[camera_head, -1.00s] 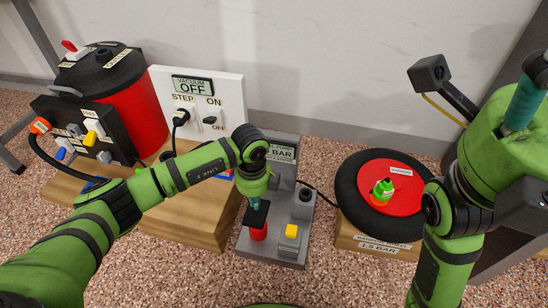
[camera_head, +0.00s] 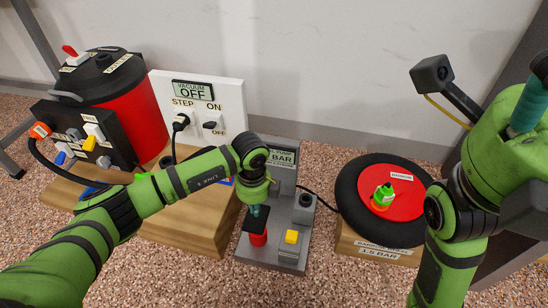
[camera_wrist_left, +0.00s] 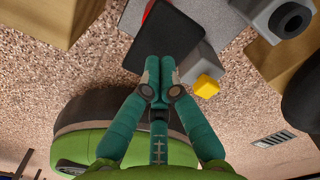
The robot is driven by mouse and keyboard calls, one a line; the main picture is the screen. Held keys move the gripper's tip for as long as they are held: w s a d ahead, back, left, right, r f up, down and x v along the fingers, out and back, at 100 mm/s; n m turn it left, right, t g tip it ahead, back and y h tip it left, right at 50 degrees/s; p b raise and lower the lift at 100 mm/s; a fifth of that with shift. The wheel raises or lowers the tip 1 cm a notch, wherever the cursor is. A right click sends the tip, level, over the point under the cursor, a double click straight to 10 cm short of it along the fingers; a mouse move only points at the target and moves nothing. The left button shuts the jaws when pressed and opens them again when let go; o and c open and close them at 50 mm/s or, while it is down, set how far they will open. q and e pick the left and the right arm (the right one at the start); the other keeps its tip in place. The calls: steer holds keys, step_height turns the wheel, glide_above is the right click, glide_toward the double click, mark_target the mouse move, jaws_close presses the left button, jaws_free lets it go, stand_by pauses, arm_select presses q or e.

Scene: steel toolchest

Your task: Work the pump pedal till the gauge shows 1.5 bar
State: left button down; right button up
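The foot pump stands on the floor on a grey base (camera_head: 258,256). It has a black pedal pad (camera_head: 254,221) above a red cylinder (camera_head: 258,239) and a yellow button (camera_head: 291,237). Its gauge (camera_head: 284,158) reads "BAR"; my left arm hides the number. My left gripper (camera_head: 259,211) points down at the pedal, fingers together. In the left wrist view the fingertips (camera_wrist_left: 158,70) meet at the edge of the black pad (camera_wrist_left: 163,38); I cannot tell how firmly they touch. The yellow button (camera_wrist_left: 206,86) is right beside them.
A tire with a red hub (camera_head: 402,188) sits on a wooden block labelled 1.5 BAR, right of the pump. To the left are a wooden platform (camera_head: 190,236), a red vacuum tank (camera_head: 137,117) and a white panel reading VACUUM OFF (camera_head: 228,98). A cable runs between pump and tire.

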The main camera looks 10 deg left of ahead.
mark_target(256, 219)
arm_select(q)
steer(key=shift+f, duration=0.2)
stand_by(0.5)
steer(key=shift+f+b, duration=1.85)
steer(key=shift+f, duration=1.05)
steer(key=shift+r, duration=0.25)
step_height(256, 219, up, 6)
steer(key=p, duration=0.6)
